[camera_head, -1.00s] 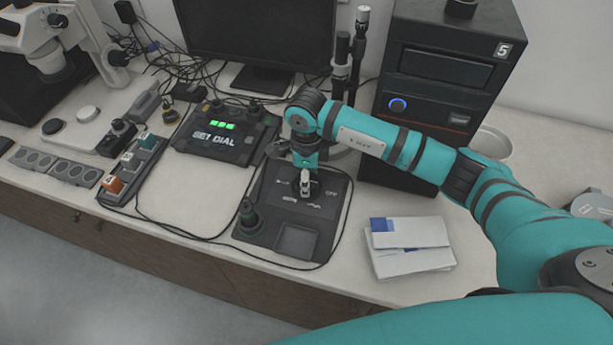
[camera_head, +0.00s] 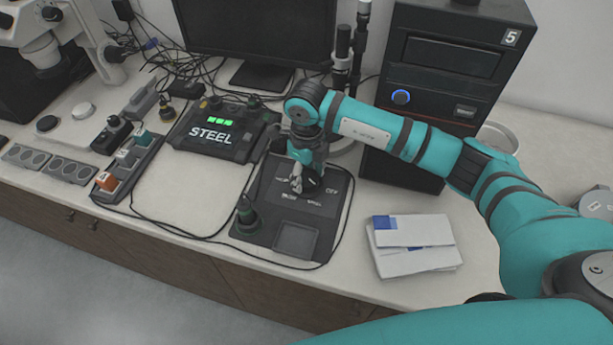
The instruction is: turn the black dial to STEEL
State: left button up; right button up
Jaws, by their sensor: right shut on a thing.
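The black dial (camera_head: 311,184) sits on the dark dial panel (camera_head: 270,214) in the middle of the bench, with white labels around it, OFF at its right. My right gripper (camera_head: 297,186) is over the panel, shut on the dial and hiding part of it. The dial's pointer cannot be made out. The display box (camera_head: 211,132) behind and left of the panel reads STEEL, with green lights above the word. My left gripper is not in view.
White booklets (camera_head: 414,246) lie right of the panel. A black press tower (camera_head: 445,80) stands behind my right arm. A dark knob (camera_head: 246,212) rises from the panel's left side. A rack with coloured blocks (camera_head: 130,158) and cables lie to the left.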

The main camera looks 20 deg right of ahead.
aim_at(306, 176)
jog(key=m+b, duration=0.1)
jog(key=m, duration=0.4)
jog(key=shift+m, duration=0.4)
dwell(0.3)
jog(key=o, duration=1.2)
jog(key=shift+r, duration=0.2)
notch_tip(306, 176, up, 12)
jog(key=shift+f, duration=0.15)
